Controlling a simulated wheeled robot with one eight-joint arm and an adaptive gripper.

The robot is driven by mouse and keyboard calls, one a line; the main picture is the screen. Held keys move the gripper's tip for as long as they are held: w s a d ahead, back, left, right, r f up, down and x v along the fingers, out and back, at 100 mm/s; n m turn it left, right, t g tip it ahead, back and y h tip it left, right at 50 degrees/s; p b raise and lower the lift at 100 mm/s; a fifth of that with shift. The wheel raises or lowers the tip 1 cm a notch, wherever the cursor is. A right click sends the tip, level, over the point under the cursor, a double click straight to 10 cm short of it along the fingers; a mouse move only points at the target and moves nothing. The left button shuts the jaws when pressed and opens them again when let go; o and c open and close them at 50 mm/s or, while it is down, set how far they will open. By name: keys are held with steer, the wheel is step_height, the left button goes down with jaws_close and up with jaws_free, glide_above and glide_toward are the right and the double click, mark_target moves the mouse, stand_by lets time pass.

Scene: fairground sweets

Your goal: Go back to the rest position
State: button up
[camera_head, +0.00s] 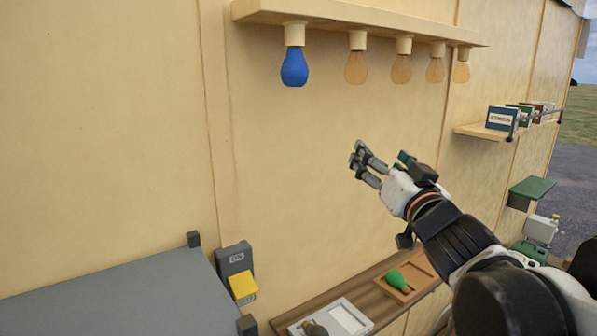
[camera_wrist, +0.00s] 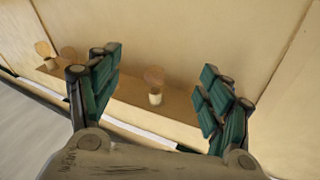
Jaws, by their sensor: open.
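My gripper (camera_head: 362,165) is open and empty, raised in front of the cream wall (camera_head: 300,180). It is below the bulb shelf and above the lower ledge. In the wrist view its green-padded fingers (camera_wrist: 160,80) stand wide apart, with nothing held between them. Beyond them an amber bulb (camera_wrist: 154,76) shows in a pale socket on the shelf, apart from the fingers.
A blue bulb (camera_head: 294,68) and several amber bulbs hang from the upper shelf (camera_head: 360,14). A green bulb (camera_head: 398,281) lies in a wooden tray on the lower ledge. A switch box with a yellow lever (camera_head: 243,286) is at lower left. Small boxes (camera_head: 501,118) stand on a right-hand shelf.

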steer(key=s+d+f+m+g+h+b, duration=0.1)
steer(key=s+d+f+g+h+b, duration=0.15)
steer(key=f, duration=0.55)
steer(key=s+d+f+m+g+h+b, duration=0.1)
steer(key=d+f+h+b, duration=0.2)
steer(key=f, duration=0.6)
steer(key=s+f+n+g+y+b, duration=0.1)
steer(key=s+f+g+b, duration=0.3)
steer(key=f, duration=1.1)
steer(key=s+a+f+n+g+y+b, duration=0.1)
steer(key=s+f+n+g+b, duration=0.1)
steer(key=s+f+g+b, duration=0.3)
steer(key=s+f+b, duration=0.4)
steer(key=s+f, duration=0.4)
steer(key=f, duration=0.3)
steer(key=shift+s+a, duration=0.3)
steer(key=shift+y, duration=0.25)
